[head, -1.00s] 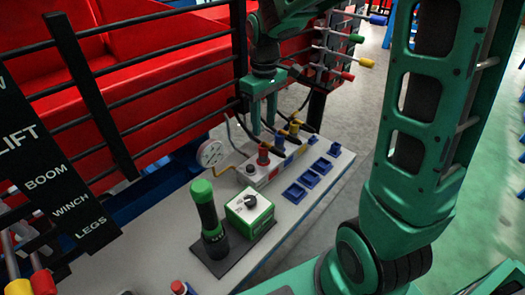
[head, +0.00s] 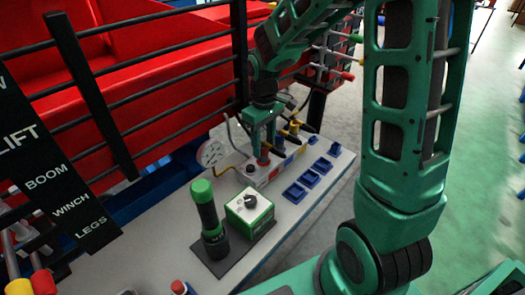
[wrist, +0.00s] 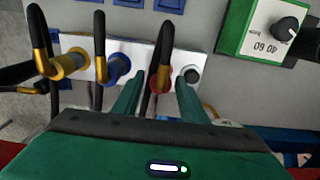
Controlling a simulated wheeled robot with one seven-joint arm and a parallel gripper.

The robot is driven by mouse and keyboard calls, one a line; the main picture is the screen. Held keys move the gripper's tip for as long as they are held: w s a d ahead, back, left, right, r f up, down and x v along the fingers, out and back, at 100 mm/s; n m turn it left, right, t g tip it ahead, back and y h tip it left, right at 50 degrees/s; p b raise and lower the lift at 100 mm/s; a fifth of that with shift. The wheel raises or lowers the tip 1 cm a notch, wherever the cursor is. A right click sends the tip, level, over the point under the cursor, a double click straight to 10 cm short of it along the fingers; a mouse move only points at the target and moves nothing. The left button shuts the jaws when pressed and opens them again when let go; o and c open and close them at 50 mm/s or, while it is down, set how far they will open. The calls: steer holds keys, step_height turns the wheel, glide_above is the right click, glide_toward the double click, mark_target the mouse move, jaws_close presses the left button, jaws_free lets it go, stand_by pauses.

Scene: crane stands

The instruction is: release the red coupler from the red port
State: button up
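The red coupler (head: 263,158) stands upright on the white port block (head: 262,178), with a black hose bending from it. In the wrist view the red coupler (wrist: 157,100) sits between the two green fingers of my gripper (wrist: 157,98). The fingers are apart on either side of it, with a visible gap on each side. In the head view my gripper (head: 262,143) points down at the coupler from above.
A blue coupler (wrist: 117,68) and a yellow coupler (wrist: 68,65) stand close beside the red one. A round gauge (head: 211,153), a green box with a dial (head: 249,211) and a green-topped black handle (head: 207,215) are nearby. Blue square sockets (head: 309,179) line the bench's right side.

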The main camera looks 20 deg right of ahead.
steer(key=shift+c, duration=0.6)
steer(key=c, duration=0.9)
steer(key=shift+o, duration=0.2)
steer(key=shift+r, duration=2.4)
